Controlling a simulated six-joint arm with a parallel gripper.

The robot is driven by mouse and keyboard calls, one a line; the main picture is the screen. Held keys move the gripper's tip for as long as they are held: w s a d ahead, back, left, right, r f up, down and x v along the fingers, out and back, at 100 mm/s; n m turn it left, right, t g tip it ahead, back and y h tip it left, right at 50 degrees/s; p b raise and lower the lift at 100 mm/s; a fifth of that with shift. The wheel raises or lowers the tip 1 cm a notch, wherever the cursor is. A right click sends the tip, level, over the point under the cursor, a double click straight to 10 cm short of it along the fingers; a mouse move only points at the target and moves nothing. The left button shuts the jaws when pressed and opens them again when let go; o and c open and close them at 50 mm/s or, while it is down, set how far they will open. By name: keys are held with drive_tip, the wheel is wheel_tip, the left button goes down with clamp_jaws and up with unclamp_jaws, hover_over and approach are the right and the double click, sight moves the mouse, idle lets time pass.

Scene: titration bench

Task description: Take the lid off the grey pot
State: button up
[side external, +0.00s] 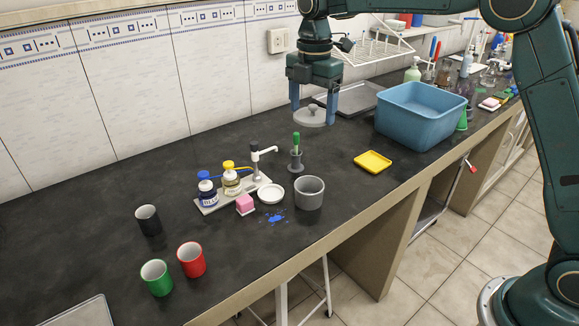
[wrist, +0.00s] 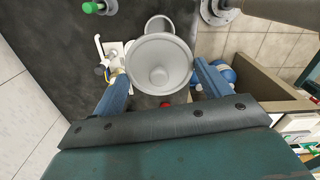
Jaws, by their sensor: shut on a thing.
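The round grey lid (side external: 311,117) with a knob is between the two blue fingers of my gripper (side external: 313,108), which is shut on it. The lid hangs level, well above the bench and apart from the pot. The grey pot (side external: 309,194) stands upright and uncovered near the bench's front edge, lower in the side view. In the wrist view the lid (wrist: 160,64) fills the space between the fingers (wrist: 160,75). It partly hides a grey rim behind it, which looks like the pot (wrist: 158,23).
A blue basin (side external: 420,115) stands right of my gripper, with a yellow tray (side external: 373,161) before it. Black, red and green cups stand far left.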

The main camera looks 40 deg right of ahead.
drive_tip(key=shift+r, duration=0.35)
idle(0.3)
hover_over(334, 190)
wheel_tip(334, 190, down, 5)
drive_tip(key=shift+f, duration=9.95)
drive_tip(key=shift+f, duration=0.15)
drive_tip(key=o, duration=1)
